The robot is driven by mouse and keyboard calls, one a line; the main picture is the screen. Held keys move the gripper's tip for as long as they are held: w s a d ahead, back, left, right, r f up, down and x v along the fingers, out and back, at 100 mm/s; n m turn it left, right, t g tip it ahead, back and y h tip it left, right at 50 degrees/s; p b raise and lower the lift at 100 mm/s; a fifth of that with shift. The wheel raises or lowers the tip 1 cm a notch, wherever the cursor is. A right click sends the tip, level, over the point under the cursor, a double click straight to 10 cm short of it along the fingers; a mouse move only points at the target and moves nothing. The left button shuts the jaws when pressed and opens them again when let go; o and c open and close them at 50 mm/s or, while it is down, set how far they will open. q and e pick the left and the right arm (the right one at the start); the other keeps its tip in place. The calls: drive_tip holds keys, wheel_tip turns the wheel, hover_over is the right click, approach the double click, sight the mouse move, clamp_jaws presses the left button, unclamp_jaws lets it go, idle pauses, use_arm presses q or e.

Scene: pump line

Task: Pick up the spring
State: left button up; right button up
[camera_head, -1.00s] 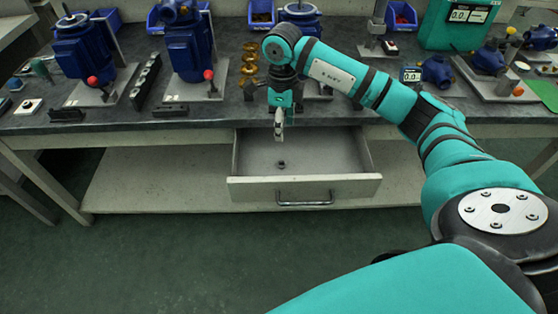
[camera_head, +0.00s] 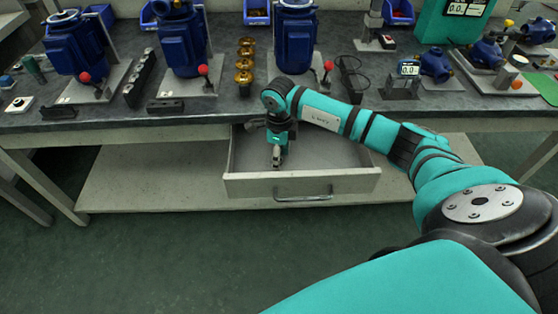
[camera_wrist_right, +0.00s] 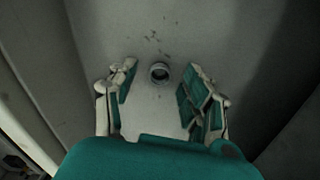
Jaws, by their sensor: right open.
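The spring (camera_wrist_right: 160,72) is a small dark ring-shaped piece on the floor of the open drawer (camera_head: 303,186). In the right wrist view it lies between and slightly beyond the fingertips of my right gripper (camera_wrist_right: 158,85). My right gripper (camera_head: 277,158) is open, points down into the drawer and holds nothing. In the head view the gripper hides the spring. I cannot tell from these views how high the fingertips are above the drawer floor. My left gripper is not in view.
The lower shelf (camera_head: 135,185) looks bare.

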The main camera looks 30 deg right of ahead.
drive_tip(key=shift+f, duration=0.1)
drive_tip(key=c, duration=0.9)
